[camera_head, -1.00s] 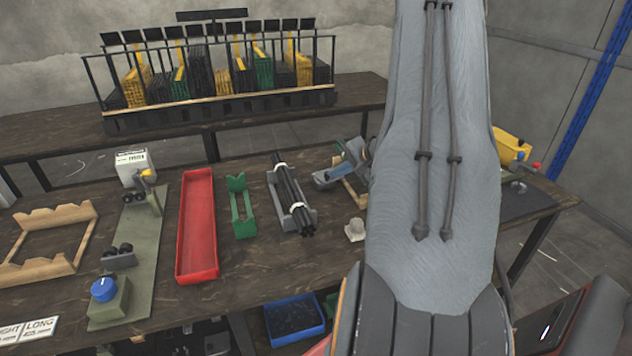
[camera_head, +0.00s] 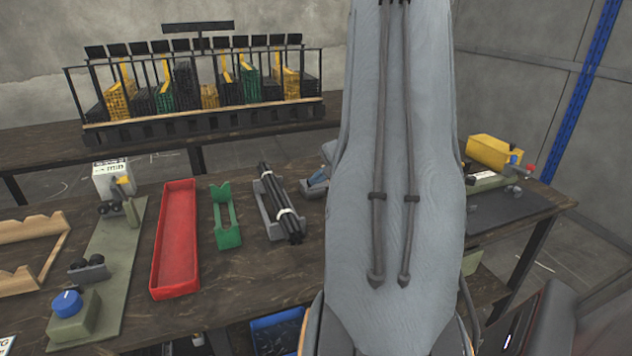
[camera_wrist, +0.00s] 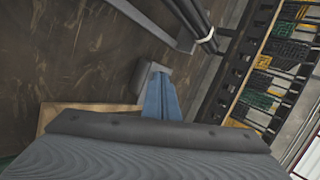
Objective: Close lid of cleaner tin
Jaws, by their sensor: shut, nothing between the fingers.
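I cannot make out a cleaner tin or its lid for certain in either view. My arm covers a wide strip of the bench in the head view and may hide it. My gripper (camera_wrist: 155,128) shows as a broad dark grey bar across the lower wrist view, over the bench; it is shut and empty.
Left of my arm on the bench are black rods in a grey cradle (camera_head: 278,208), a green holder (camera_head: 227,228) and a red tray (camera_head: 178,238). A yellow-topped device (camera_head: 493,152) stands right. A slotted rack (camera_head: 205,120) stands on the rear bench.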

